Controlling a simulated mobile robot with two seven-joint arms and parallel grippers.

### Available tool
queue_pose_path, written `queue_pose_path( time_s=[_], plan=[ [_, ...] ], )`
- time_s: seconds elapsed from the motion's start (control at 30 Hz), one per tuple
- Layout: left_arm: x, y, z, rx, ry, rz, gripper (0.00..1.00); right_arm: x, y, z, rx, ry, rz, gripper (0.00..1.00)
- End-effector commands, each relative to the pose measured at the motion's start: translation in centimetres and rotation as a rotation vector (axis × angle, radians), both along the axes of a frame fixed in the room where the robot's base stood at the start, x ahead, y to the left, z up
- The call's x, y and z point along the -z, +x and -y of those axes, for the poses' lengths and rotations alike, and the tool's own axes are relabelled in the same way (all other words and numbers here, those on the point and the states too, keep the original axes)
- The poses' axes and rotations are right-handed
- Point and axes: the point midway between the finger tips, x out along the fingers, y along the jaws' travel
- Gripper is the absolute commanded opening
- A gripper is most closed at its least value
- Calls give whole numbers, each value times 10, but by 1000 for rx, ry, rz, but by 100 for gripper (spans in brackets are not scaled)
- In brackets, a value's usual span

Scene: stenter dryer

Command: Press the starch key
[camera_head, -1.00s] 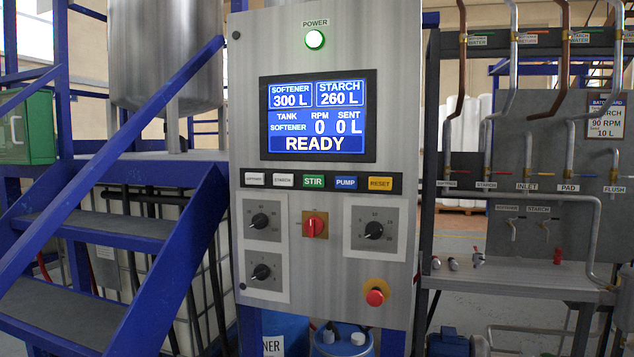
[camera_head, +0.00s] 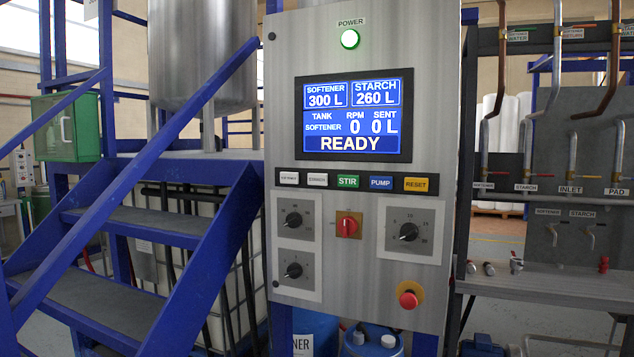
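The starch key (camera_head: 317,180) is a small white key in the black key row of the steel control panel (camera_head: 360,290). It sits between the white softener key (camera_head: 288,179) and the green STIR key (camera_head: 347,181). The screen (camera_head: 352,117) above reads SOFTENER 300 L, STARCH 260 L, TANK SOFTENER, RPM 0, SENT 0 L and READY. Neither of my grippers shows in the head view.
A blue PUMP key (camera_head: 381,183) and a yellow RESET key (camera_head: 416,185) are at the row's right. Below are black dials, a red switch (camera_head: 348,225) and a red emergency button (camera_head: 408,300). Blue stairs (camera_head: 150,235) stand left, a pipe rack (camera_head: 590,150) right.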

Motion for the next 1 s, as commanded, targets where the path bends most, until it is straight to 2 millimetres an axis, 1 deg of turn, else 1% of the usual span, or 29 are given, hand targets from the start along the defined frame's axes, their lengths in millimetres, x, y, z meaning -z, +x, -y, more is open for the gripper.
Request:
queue_pose_path(
  time_s=[0.03,0.37,0.67,1.0],
  plan=[
    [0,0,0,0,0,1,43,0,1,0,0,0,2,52],
    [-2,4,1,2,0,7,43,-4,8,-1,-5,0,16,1],
    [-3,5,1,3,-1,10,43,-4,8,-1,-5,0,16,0],
    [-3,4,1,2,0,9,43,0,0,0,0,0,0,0]
  ],
)
